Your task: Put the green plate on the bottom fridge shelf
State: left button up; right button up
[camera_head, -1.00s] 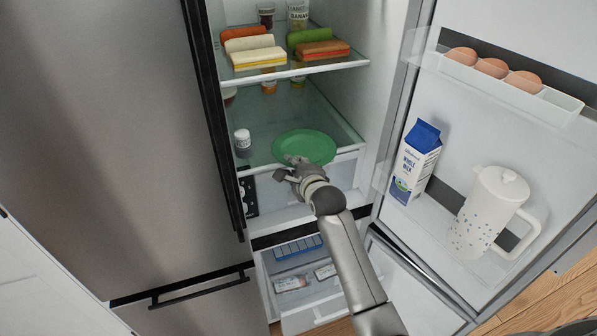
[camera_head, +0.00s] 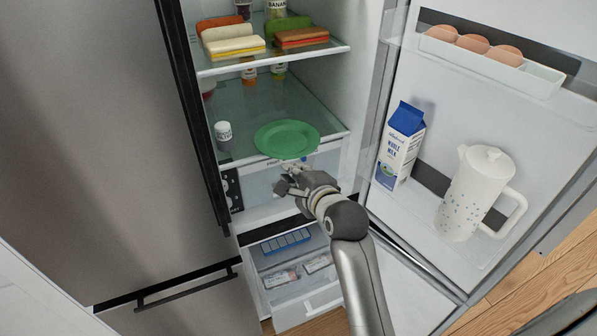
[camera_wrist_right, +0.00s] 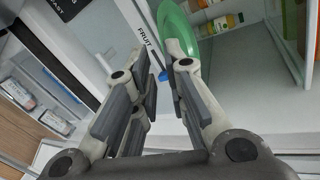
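The green plate (camera_head: 287,138) lies flat on the glass bottom shelf (camera_head: 240,108) of the open fridge, near its front edge. Part of the plate also shows in the right wrist view (camera_wrist_right: 177,28), beyond the fingertips. My right gripper (camera_head: 284,184) is in front of and below the plate, apart from it. In the right wrist view its two fingers (camera_wrist_right: 160,88) stand apart with nothing between them. My left gripper is not in view.
A white-capped jar (camera_head: 223,134) stands left of the plate. Sandwiches (camera_head: 236,46) sit on the shelf above. The open door at right holds a milk carton (camera_head: 399,146), a white pitcher (camera_head: 478,195) and eggs (camera_head: 470,43). A lower drawer (camera_head: 300,290) is pulled out.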

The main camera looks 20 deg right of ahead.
jog(key=s+d+f+n+t+b, duration=0.1)
jog(key=s+d+f+b, duration=0.1)
jog(key=s+d+f+n+t+b, duration=0.1)
jog(key=d+f+b, duration=0.1)
jog(key=b, duration=0.1)
jog(key=shift+s+f+y, duration=0.25)
jog(key=shift+s+y, duration=0.05)
jog(key=shift+s, duration=0.05)
grip_shut()
jog(key=n+t, duration=0.1)
jog(key=t, duration=0.1)
send_near(300, 149)
jog(key=w+r, duration=0.2)
jog(key=shift+w+a+f+h+p, duration=0.2)
jog(key=shift+f+h+p, duration=0.1)
jog(key=shift+h+p, duration=0.15)
jog(key=w+b, duration=0.1)
jog(key=w, duration=0.6)
jog(key=shift+w+a, duration=0.15)
jog(key=shift+w, duration=0.2)
jog(key=shift+s, duration=0.1)
